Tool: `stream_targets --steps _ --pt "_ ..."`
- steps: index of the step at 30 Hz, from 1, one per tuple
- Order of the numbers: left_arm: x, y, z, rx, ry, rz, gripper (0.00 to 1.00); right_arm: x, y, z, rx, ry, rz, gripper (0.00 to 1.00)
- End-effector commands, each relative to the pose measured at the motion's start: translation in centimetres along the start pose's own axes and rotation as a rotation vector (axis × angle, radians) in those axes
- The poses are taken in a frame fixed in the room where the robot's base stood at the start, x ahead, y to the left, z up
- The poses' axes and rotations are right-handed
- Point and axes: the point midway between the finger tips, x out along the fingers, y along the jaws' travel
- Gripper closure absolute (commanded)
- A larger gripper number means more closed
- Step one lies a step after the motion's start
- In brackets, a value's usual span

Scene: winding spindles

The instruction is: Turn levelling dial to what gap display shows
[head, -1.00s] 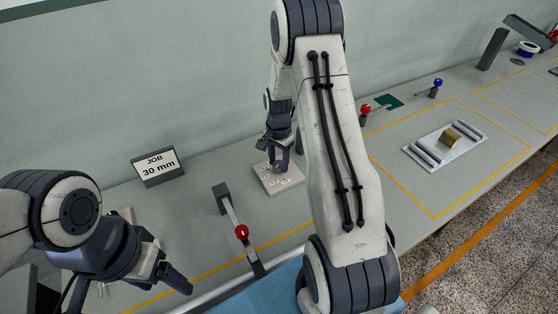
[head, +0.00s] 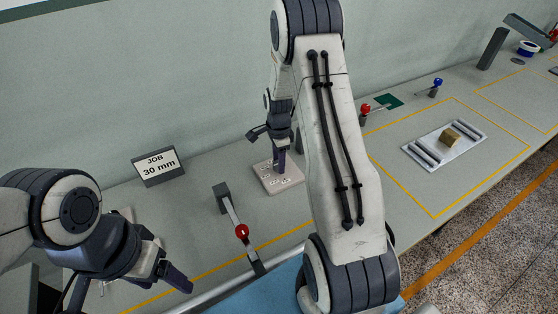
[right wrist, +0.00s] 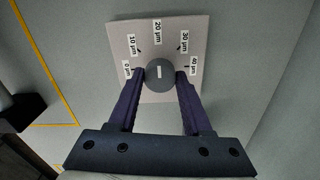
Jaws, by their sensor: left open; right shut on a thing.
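The levelling dial is a round dark grey knob (right wrist: 160,78) with a short white mark, on a pale square plate (right wrist: 193,40). Labels around it run from 0 to 40 µm; the mark points up towards the 20 µm label. My right gripper (right wrist: 161,74) is shut on the knob, one finger on each side. In the head view the plate (head: 294,171) lies on the bench under my right gripper (head: 281,170), which hides the knob. My left gripper (head: 175,278) is open and empty at the lower left.
Further right are a red knob (head: 365,109), a blue knob (head: 438,83) and a metal tray (head: 430,158) bearing a brass block (head: 450,138).

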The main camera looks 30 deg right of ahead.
Motion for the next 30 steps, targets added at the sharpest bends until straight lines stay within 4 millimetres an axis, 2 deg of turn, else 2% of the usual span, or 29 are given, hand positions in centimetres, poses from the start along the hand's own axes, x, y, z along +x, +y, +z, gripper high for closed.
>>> stream_targets --steps 11,12,13,14,24,26,30 --pt "0.0 0.0 0.0 0.0 0.0 0.0 0.26 -0.1 -0.1 -0.1 0.003 0.002 -0.005 1.0" --pt "0.0 0.0 0.0 0.0 0.0 0.0 0.26 -0.1 -0.1 -0.1 0.003 0.002 -0.005 0.39" --pt "0.0 0.0 0.0 0.0 0.0 0.0 0.26 -0.1 -0.1 -0.1 0.003 0.002 -0.004 0.28" --pt "0.0 0.0 0.0 0.0 0.0 0.0 0.26 -0.1 -0.1 -0.1 0.003 0.001 -0.004 0.2" --pt "0.0 0.0 0.0 0.0 0.0 0.0 0.26 -0.2 -0.1 0.0 0.002 0.001 -0.003 0.2" --pt "0.1 0.0 0.0 0.0 0.0 0.0 0.26 -0.6 -0.1 0.0 0.002 0.001 -0.004 0.2" --pt "0.5 0.0 0.0 0.0 0.0 0.0 0.26 -2.8 -0.2 0.0 0.002 0.001 -0.007 0.2"
